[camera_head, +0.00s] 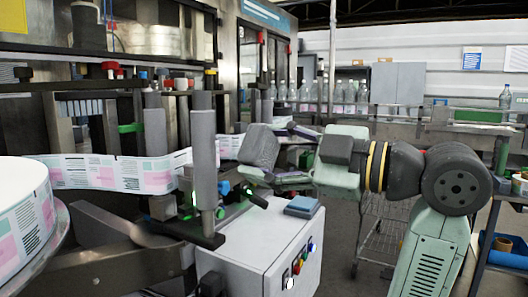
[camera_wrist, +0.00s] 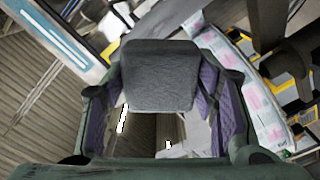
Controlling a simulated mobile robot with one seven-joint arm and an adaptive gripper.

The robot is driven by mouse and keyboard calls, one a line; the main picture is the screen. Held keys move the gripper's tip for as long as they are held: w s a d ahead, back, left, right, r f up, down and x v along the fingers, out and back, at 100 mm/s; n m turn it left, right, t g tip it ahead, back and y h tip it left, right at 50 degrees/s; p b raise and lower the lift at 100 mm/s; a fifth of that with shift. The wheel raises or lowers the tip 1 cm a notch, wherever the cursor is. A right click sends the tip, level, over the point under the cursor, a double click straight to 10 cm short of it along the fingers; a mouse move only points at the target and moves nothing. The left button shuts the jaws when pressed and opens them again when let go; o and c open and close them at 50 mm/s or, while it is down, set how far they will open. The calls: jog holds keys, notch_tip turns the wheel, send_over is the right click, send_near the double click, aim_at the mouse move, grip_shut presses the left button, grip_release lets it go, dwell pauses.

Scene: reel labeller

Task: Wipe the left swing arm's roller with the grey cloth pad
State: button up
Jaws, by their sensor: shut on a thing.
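The grey cloth pad (camera_head: 259,147) is a dark grey rounded block. My gripper (camera_head: 270,172) is shut on it and holds it raised and tilted, just right of an upright grey roller (camera_head: 205,165). A small gap shows between pad and roller in the head view. This roller stands on a dark arm (camera_head: 193,236) in front of the machine. A second grey roller (camera_head: 155,132) stands behind it to the left. I cannot tell for sure which is the left swing arm's. In the wrist view the pad (camera_wrist: 160,75) sits between the purple-lined fingers (camera_wrist: 160,100).
A printed label web (camera_head: 110,172) runs behind the near roller from a big reel (camera_head: 25,215) at left. A white cabinet (camera_head: 262,240) with buttons stands below my gripper, with a blue-grey block (camera_head: 302,205) on top. Bottles (camera_head: 345,95) line the back.

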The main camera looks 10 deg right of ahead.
dwell(0.3)
send_near(203, 146)
jog(key=shift+b+x, duration=0.35)
jog(key=shift+x, duration=1.7)
jog(key=shift+x, duration=1.05)
jog(key=w+d, duration=0.1)
jog(key=w+d+p, duration=0.1)
jog(key=w, duration=0.1)
jog(key=shift+d, duration=0.15)
